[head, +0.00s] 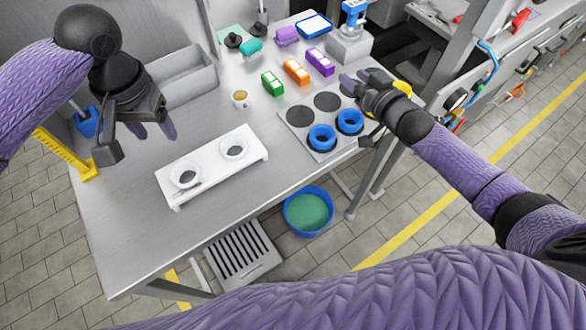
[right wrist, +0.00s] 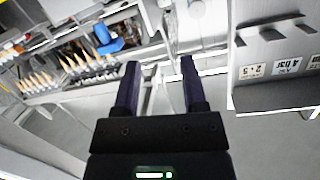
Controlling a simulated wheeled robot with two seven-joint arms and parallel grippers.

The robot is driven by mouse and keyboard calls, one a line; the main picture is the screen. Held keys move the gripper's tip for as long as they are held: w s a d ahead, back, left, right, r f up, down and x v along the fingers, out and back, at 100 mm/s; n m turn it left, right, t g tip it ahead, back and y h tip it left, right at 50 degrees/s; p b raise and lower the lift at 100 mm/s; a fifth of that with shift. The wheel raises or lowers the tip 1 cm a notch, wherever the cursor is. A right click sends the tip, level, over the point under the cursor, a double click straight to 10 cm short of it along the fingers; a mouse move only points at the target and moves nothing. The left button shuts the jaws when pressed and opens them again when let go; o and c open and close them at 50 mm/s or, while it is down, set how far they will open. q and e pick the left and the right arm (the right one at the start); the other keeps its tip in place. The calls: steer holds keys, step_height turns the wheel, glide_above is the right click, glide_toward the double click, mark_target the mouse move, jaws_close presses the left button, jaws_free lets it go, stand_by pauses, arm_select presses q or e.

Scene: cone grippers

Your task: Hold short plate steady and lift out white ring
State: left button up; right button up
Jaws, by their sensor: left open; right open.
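A short white plate (head: 212,168) lies on the grey table with two white rings standing in it, a left ring (head: 186,176) and a right ring (head: 234,148). My left gripper (head: 142,143) is open and empty, above the table to the upper left of the plate. My right gripper (head: 352,84) is open and empty, above the right side of the table near a grey plate with round spots. In the right wrist view my right gripper's fingers (right wrist: 158,80) are apart with nothing between them.
The grey plate (head: 310,142) has dark discs and two blue rings (head: 322,137). A small cup (head: 241,98), green (head: 272,84), orange (head: 296,72) and purple blocks (head: 320,62) stand behind. A grey bin (head: 180,80) is at the back left. Bare table surrounds the white plate.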

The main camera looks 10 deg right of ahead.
mark_target(248, 160)
steer(key=s+a+f+m+g+y, duration=0.1)
steer(key=s+a, duration=0.1)
steer(key=a, duration=0.1)
steer(key=s+a+f+m+g+y, duration=0.1)
steer(key=s+a+y, duration=0.1)
steer(key=a, duration=0.2)
steer(key=s+a+f+m+g+y, duration=0.1)
steer(key=s+a+f, duration=0.1)
steer(key=s+a, duration=0.1)
steer(key=shift+s+a+f, duration=0.1)
steer(key=shift+a, duration=0.1)
steer(key=s+a+m+y, duration=0.1)
steer(key=s+a, duration=0.1)
steer(key=s+a+f+m+g+y, duration=0.1)
steer(key=s+a, duration=0.1)
steer(key=s+a+f+m+g, duration=0.1)
steer(key=s+a+m, duration=0.1)
steer(key=s, duration=0.1)
steer(key=shift+y, duration=0.4)
steer(key=shift+g, duration=0.3)
steer(key=x, duration=0.8)
steer(key=shift+a+f, duration=0.1)
steer(key=shift+a, duration=0.45)
steer(key=shift+w+a+f, duration=0.15)
steer(key=shift+w+a, duration=0.15)
steer(key=shift+a, duration=0.05)
jaws_close()
